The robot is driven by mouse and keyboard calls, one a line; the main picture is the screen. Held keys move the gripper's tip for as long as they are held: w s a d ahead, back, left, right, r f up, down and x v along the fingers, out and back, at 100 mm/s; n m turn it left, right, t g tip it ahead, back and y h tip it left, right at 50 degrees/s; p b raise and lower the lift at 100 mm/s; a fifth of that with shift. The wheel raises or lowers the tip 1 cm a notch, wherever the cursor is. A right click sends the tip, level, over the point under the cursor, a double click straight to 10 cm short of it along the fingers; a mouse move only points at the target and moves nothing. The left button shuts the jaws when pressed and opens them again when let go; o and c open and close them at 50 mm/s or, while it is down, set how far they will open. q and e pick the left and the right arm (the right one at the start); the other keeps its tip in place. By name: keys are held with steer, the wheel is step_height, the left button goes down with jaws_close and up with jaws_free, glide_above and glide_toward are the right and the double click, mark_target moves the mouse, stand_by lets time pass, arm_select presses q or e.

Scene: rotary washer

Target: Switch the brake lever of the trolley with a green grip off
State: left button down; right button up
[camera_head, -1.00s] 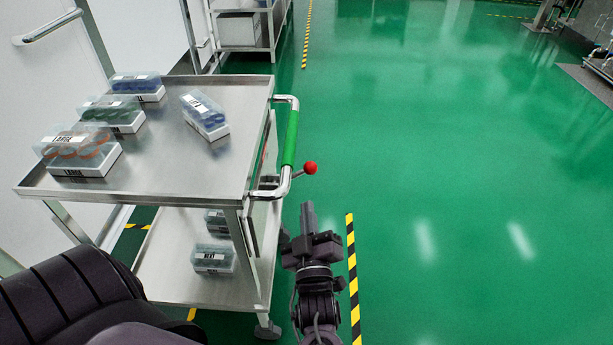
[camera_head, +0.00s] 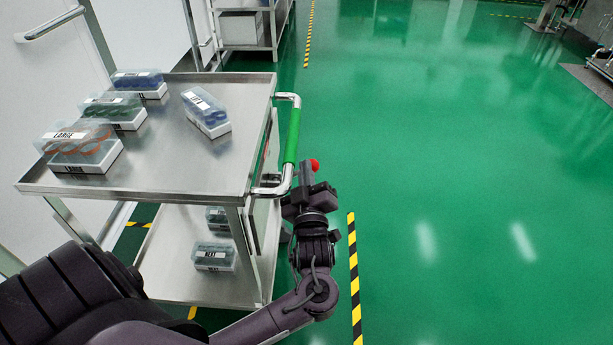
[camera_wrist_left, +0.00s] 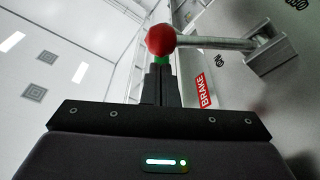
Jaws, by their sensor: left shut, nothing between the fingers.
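The trolley (camera_head: 150,192) with a green grip (camera_head: 292,136) on its handle stands at the left. The brake lever's red ball knob (camera_head: 315,164) shows just right of the handle's lower end. In the left wrist view the red knob (camera_wrist_left: 161,40) sits on a metal rod (camera_wrist_left: 215,43) running right to a bracket, with a red BRAKE label (camera_wrist_left: 202,90) below. My left gripper (camera_head: 306,172) is shut and empty, its fingertips beside the knob and partly covering it. In the wrist view the fingers (camera_wrist_left: 161,82) point at the knob; I cannot tell whether they touch it. My right gripper is not in view.
Several clear boxes, one orange-filled box (camera_head: 82,146) among them, stand on the trolley's top, with more on its lower shelf. A shelf unit (camera_head: 248,28) stands behind. Yellow-black tape (camera_head: 354,280) marks the floor. Open green floor (camera_head: 450,180) lies to the right.

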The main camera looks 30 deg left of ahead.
arm_select(q)
steer(key=shift+d, duration=0.1)
